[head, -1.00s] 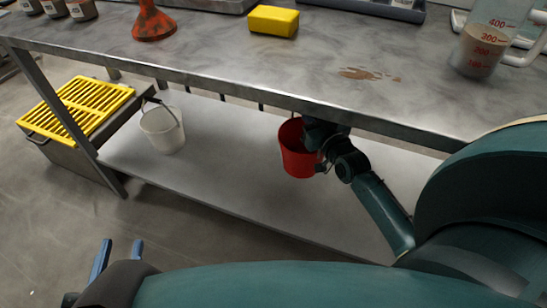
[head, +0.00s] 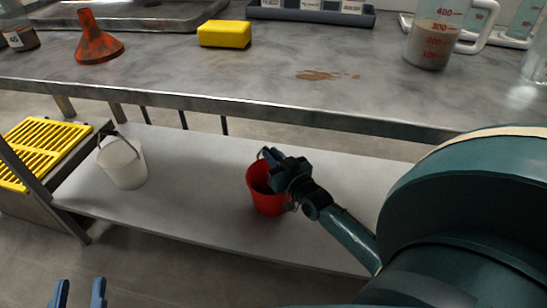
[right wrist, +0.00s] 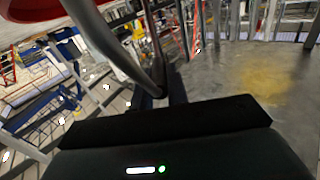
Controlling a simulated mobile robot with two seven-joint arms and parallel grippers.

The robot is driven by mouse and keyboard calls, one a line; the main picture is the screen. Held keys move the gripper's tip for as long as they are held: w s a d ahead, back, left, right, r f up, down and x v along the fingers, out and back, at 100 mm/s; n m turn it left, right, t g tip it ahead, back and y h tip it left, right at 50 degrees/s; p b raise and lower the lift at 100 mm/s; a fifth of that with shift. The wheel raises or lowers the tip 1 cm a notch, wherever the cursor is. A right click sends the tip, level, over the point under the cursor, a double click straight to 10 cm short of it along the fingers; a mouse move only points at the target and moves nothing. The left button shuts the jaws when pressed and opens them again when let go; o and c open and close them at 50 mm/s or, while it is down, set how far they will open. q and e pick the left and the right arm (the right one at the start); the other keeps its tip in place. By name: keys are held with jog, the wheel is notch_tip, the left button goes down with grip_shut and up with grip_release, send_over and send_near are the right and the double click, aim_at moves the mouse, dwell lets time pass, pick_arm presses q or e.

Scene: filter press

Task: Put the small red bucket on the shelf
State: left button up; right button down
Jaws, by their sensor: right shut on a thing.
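The small red bucket (head: 265,200) is over the grey lower shelf (head: 200,190) under the worktop. I cannot tell whether its base touches the shelf. My right gripper (head: 270,157) is at the top of the bucket, shut on its thin handle. In the right wrist view the grey handle (right wrist: 120,58) runs down to the fingers (right wrist: 165,90), and part of the red bucket (right wrist: 22,10) shows at the upper left. My left gripper (head: 78,292) is open and empty at the lower left, its blue fingers apart.
A white bucket (head: 122,165) stands on the shelf to the left. The worktop (head: 300,100) overhangs the shelf and carries a yellow sponge (head: 225,34), an orange funnel (head: 97,42) and a measuring jug (head: 437,40). A yellow grating (head: 35,150) is at the left.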

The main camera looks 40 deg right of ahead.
aim_at(279, 162)
jog(key=shift+f, duration=0.1)
jog(key=c, duration=1.4)
grip_release()
jog(key=shift+o, duration=0.2)
jog(key=s+p, duration=0.1)
jog(key=s, duration=0.3)
jog(key=shift+s+a+p, duration=0.2)
jog(key=shift+p, duration=0.2)
pick_arm(q)
jog(key=shift+s+a+m+y+p, duration=0.2)
jog(key=shift+a+m+y+p, duration=0.15)
jog(key=shift+p, duration=0.5)
pick_arm(e)
jog(key=s, duration=0.7)
jog(key=shift+s+a, duration=0.3)
